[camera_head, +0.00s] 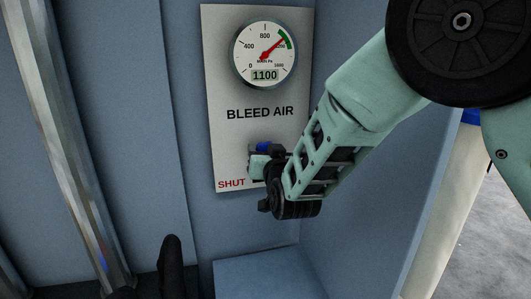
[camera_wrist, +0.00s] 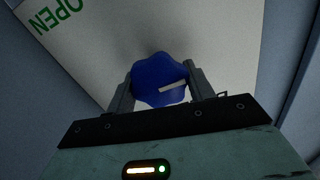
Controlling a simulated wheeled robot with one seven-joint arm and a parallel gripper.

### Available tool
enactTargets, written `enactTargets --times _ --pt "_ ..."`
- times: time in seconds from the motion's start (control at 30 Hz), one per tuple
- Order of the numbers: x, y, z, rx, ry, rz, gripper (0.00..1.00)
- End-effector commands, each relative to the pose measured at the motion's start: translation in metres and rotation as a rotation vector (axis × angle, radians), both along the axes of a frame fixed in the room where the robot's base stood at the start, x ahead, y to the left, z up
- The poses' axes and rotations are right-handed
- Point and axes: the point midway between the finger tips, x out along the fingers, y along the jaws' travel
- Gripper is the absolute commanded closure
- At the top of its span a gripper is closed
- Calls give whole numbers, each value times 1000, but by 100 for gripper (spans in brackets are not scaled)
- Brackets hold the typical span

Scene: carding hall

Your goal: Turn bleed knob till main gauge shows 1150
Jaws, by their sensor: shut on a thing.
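The main gauge (camera_head: 265,54) is a round dial at the top of a pale panel. Its digital window reads 1100, and its red needle points up and right, by the green band. The blue bleed knob (camera_wrist: 158,80) is lobed with a white pointer mark; in the head view only a bit of it (camera_head: 264,147) shows. My gripper (camera_wrist: 159,86) is shut on the knob, with one finger on each side. In the head view my gripper and wrist hide most of the knob.
The panel (camera_head: 231,146) reads BLEED AIR, with a red SHUT at lower left; a green OPEN shows in the wrist view. Blue-grey walls stand on both sides. A metal post (camera_head: 75,140) stands at left and a blue ledge (camera_head: 255,276) lies below the panel.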

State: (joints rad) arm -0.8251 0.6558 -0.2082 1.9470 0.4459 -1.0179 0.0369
Motion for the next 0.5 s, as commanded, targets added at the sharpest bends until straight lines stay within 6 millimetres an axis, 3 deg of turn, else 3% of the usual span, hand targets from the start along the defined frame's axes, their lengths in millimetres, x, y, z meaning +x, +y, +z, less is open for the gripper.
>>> enactTargets --times 0.5 --pt "-1 1 -1 -389 -113 0 70"
